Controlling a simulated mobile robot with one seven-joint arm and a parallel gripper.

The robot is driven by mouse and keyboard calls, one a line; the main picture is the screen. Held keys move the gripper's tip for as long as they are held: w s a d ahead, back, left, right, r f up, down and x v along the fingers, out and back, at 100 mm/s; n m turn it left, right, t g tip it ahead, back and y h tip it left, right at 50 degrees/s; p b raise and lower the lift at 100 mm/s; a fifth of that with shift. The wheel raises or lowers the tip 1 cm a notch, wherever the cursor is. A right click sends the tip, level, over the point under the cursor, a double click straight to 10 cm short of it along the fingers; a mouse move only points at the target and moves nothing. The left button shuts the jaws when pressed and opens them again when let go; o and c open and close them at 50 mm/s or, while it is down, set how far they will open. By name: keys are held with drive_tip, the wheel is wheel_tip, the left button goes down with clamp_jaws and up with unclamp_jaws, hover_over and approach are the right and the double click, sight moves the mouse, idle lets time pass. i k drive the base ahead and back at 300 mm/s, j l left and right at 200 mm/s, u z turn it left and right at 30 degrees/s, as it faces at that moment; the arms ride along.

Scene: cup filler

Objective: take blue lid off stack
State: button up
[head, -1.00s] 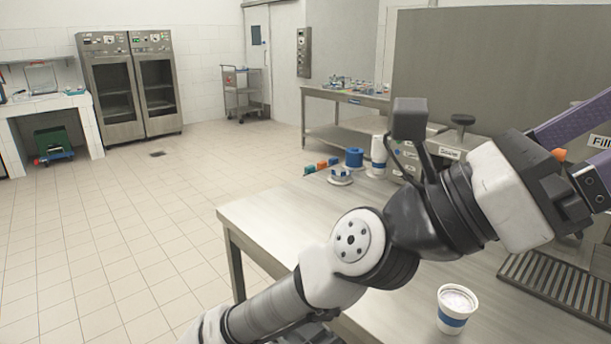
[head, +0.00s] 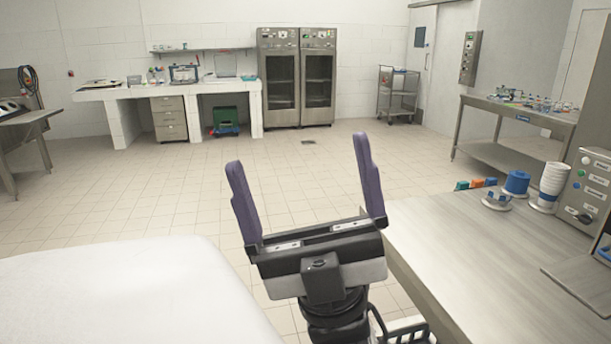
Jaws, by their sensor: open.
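A blue stack (head: 517,183), which looks like the blue lids, stands near the far edge of the steel table at the right of the head view. Single lids cannot be told apart at this distance. My gripper (head: 298,152) is open and empty, with its two purple fingers spread wide and pointing up in the picture. It is over the floor, off the left edge of the table, well apart from the blue stack.
A stack of white cups (head: 552,184) stands right of the blue stack. Orange and green items (head: 476,184) lie to the left. A control box (head: 588,190) stands at right. The table (head: 470,240) is clear in front.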

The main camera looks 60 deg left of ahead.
sight(521, 174)
drive_tip(key=i+j+u, duration=0.25)
drive_tip(key=j+u, duration=0.2)
drive_tip(key=j, duration=0.3)
drive_tip(key=i+j+u, duration=0.5)
drive_tip(key=j+u, duration=0.2)
drive_tip(key=i+j+u, duration=0.25)
drive_tip(key=u, duration=0.25)
drive_tip(key=i+j+u, duration=0.2)
drive_tip(key=i+u, duration=0.15)
drive_tip(key=i, duration=0.15)
drive_tip(key=i+u, duration=0.35)
drive_tip(key=i, duration=0.15)
drive_tip(key=i+z, duration=0.15)
drive_tip(key=i, duration=0.45)
drive_tip(key=i+j+z, duration=0.15)
drive_tip(key=i, duration=0.45)
drive_tip(key=i+z, duration=1.15)
drive_tip(key=z, duration=0.15)
drive_tip(key=i+z, duration=0.2)
drive_tip(key=z, duration=0.2)
drive_tip(key=i+z, duration=0.35)
drive_tip(key=k, duration=0.1)
